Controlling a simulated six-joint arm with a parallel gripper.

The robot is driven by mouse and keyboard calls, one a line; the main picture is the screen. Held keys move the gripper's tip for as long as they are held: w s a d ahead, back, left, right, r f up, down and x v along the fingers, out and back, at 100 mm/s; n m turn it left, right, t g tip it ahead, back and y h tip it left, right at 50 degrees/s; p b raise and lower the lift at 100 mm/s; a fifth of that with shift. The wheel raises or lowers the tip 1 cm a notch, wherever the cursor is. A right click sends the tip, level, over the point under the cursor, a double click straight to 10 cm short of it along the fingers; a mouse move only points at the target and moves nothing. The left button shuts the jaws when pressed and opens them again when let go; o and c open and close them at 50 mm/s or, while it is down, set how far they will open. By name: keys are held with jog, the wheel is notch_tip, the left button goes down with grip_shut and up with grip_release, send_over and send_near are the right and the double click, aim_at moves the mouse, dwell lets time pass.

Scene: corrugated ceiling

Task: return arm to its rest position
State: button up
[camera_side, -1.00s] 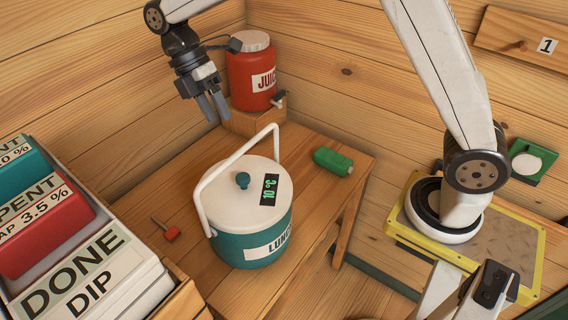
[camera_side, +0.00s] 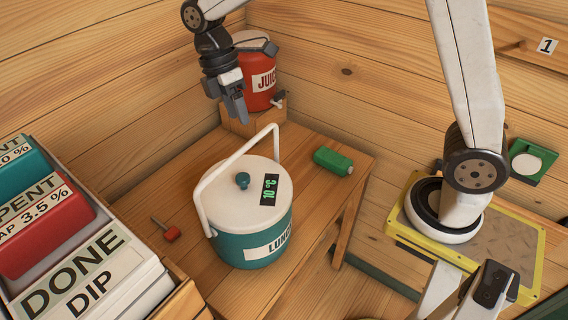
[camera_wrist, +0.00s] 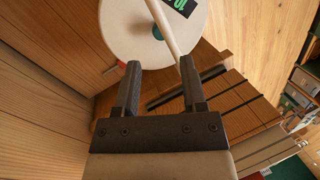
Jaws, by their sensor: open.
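My gripper (camera_side: 236,106) hangs in the air above the back of the wooden table, in front of the red juice jug (camera_side: 262,78). Its fingers point down and are apart with nothing between them. In the wrist view my gripper (camera_wrist: 160,82) shows two separated fingers, with the white lid (camera_wrist: 125,30) and the pale handle of the lunch cooler beyond them. The teal lunch cooler (camera_side: 250,235) stands on the table, its white lid on and its handle raised.
A green bottle (camera_side: 333,161) lies on the table (camera_side: 300,150) at right. A small red-ended tool (camera_side: 171,233) lies at left. A "DONE DIP" box (camera_side: 85,270) and red and teal boxes stand at the left. Plank walls close off the back.

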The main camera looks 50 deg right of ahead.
jog(key=s+d+f+m+t, duration=0.5)
jog(key=s+d+f+m, duration=0.3)
jog(key=s+m, duration=0.3)
jog(key=f+m, duration=0.1)
jog(key=m, duration=0.2)
jog(key=shift+s+d+m+t, duration=0.25)
jog(key=shift+d+m+t, duration=0.05)
jog(key=shift+d+t, duration=0.1)
dwell(1.0)
